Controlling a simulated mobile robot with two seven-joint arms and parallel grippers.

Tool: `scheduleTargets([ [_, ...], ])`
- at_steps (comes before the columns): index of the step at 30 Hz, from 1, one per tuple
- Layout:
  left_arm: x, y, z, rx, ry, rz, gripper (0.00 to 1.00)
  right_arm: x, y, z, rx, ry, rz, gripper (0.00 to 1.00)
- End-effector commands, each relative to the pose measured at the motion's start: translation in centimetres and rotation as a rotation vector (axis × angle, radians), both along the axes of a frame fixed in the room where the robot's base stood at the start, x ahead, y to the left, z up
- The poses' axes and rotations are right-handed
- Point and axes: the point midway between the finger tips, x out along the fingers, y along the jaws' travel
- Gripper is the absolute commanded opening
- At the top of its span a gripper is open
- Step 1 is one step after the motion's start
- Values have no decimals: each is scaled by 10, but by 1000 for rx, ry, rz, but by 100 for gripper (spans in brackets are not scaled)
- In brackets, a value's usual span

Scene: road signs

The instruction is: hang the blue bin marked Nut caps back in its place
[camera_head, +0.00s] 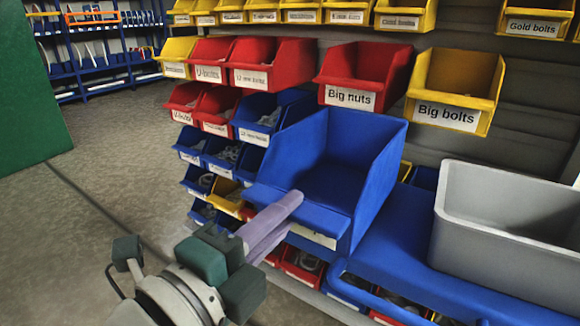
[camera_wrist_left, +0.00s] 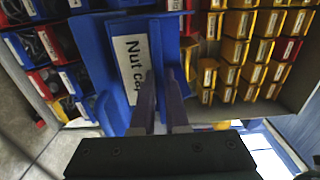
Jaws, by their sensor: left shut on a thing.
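The large blue Nut caps bin (camera_head: 345,165) is in front of the wall rack in the head view, its open top facing up and toward me. It is empty as far as I see. Its white label (camera_head: 312,235) is partly hidden by my fingers; the left wrist view shows "Nut cap" on the label (camera_wrist_left: 132,62) of the blue bin (camera_wrist_left: 95,50). My left gripper (camera_head: 284,208) is shut on the bin's front edge, and its fingers (camera_wrist_left: 163,82) show at the label in the left wrist view. Whether the bin's back touches the rack is hidden. My right gripper is out of view.
Red Big nuts (camera_head: 365,75) and yellow Big bolts (camera_head: 453,90) bins hang above and right of the blue bin. Smaller red and blue bins hang to its left. A grey box (camera_head: 510,235) stands on a blue surface (camera_head: 400,240) at right. Floor (camera_head: 110,180) is clear at left.

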Motion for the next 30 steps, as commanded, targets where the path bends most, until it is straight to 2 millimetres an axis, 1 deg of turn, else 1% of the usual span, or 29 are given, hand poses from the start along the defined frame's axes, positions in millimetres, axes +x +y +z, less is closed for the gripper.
scheduleTargets([
  [1, -5, 3, 4, -1, 0, 0, 0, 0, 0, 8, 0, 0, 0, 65],
  [9, -29, 21, 4, 0, 0, 0, 0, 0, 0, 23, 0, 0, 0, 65],
  [15, -46, 34, 3, -1, -1, -1, 0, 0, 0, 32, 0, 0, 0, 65],
  [18, -52, 38, 2, -2, -2, -1, 0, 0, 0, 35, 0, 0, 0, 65],
  [30, -54, 39, 1, -2, -3, -1, 0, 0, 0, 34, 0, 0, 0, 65],
])
